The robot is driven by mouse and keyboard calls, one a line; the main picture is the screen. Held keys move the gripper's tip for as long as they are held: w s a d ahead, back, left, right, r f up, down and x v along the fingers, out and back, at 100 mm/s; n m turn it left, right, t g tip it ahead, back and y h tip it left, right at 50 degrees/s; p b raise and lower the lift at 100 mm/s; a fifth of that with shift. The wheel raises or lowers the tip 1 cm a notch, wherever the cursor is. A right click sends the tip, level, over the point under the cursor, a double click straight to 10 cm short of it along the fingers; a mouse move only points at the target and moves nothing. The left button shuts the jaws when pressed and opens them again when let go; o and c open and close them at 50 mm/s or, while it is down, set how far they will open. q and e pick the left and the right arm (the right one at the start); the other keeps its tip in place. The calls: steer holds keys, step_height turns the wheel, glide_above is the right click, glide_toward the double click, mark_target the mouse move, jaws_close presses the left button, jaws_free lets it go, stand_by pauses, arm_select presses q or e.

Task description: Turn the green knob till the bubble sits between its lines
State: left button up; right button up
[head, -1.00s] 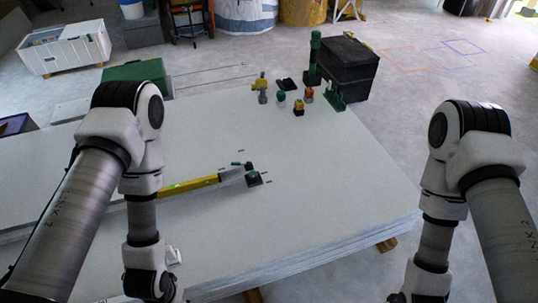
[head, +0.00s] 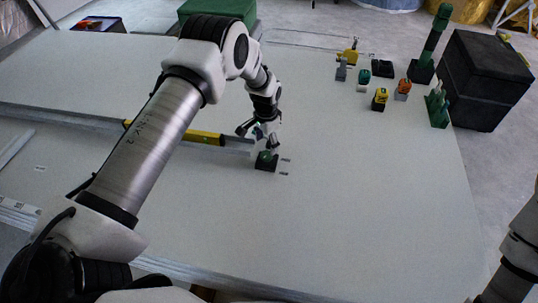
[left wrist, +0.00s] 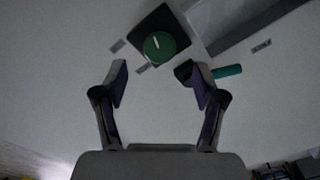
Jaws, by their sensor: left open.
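The green knob (head: 266,157) sits on a dark square base on the pale panel, just past the grey end of the yellow level (head: 205,136). In the left wrist view the round knob (left wrist: 160,46) shows a white pointer line on top. My left gripper (head: 258,131) is open above and beside the knob; in the left wrist view its fingers (left wrist: 152,74) are apart, with the knob just beyond the tips and nothing between them. The bubble and its lines cannot be made out. My right gripper is out of view.
A small teal cylinder (left wrist: 227,71) lies by the right fingertip in the left wrist view. Several small coloured items, including a yellow-and-black one (head: 380,99), stand at the panel's back right near a black box (head: 484,80). The panel's front middle is clear.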

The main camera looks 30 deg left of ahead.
mark_target(267, 154)
arm_select(q)
step_height(267, 154, down, 5)
steer(key=shift+f+b, duration=0.2)
steer(key=shift+b, duration=0.4)
steer(key=c, duration=1.1)
steer(key=shift+c, duration=0.2)
steer(key=shift+n, duration=0.3)
steer(key=n+p, duration=0.1)
steer(key=n, duration=0.2)
steer(key=shift+r, duration=0.1)
steer(key=shift+n+p, duration=0.4)
steer(key=shift+n, duration=1.7)
